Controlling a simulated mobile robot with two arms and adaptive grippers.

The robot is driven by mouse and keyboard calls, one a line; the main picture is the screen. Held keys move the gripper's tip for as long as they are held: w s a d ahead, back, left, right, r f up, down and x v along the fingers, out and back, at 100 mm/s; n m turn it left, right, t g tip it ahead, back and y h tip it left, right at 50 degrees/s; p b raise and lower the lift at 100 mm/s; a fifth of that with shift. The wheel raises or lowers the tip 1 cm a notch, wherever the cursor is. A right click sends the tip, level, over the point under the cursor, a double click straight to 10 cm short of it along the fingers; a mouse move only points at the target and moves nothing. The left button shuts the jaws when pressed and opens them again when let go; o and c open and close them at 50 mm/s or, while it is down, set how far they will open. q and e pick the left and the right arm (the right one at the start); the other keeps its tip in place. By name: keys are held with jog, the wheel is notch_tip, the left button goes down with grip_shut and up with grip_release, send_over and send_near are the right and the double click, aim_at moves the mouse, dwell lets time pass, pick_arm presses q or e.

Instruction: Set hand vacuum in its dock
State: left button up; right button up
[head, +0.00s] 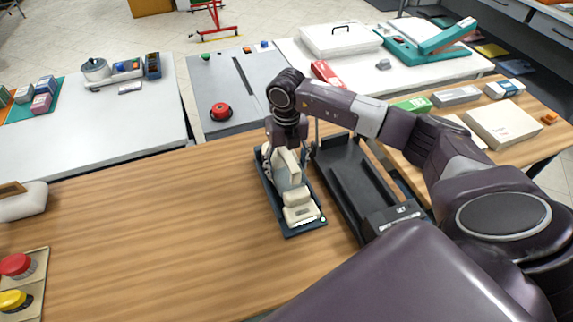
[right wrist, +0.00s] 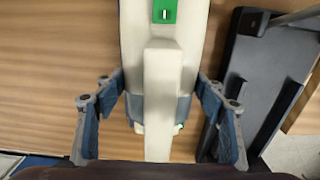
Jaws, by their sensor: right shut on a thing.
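The hand vacuum (head: 299,199) is cream with a grey middle. It lies lengthwise over a dark blue-grey tray-like base (head: 290,233) with a small light at its near right corner, which looks like the dock. My right gripper (head: 288,160) reaches down from above and is shut on the vacuum. In the right wrist view the gripper's fingers (right wrist: 162,112) flank the grey band of the vacuum (right wrist: 135,45), and a green button shows on top. I cannot tell whether the vacuum rests fully in the base. My left gripper is out of view.
A long black tray (head: 350,178) stands close to the right of the base; it also shows in the right wrist view (right wrist: 258,85). Boxes (head: 502,124) lie farther right. Red and yellow buttons (head: 18,266) sit at the left edge. The wooden counter (head: 150,220) left of the base is clear.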

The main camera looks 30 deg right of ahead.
jog(key=shift+w+f+b, duration=0.1)
jog(key=shift+f+b, duration=0.1)
jog(key=shift+b, duration=0.1)
dwell(0.4)
jog(key=o, duration=1.1)
jog(key=shift+c, duration=0.2)
jog(key=shift+o, duration=0.6)
notch_tip(320, 180, up, 12)
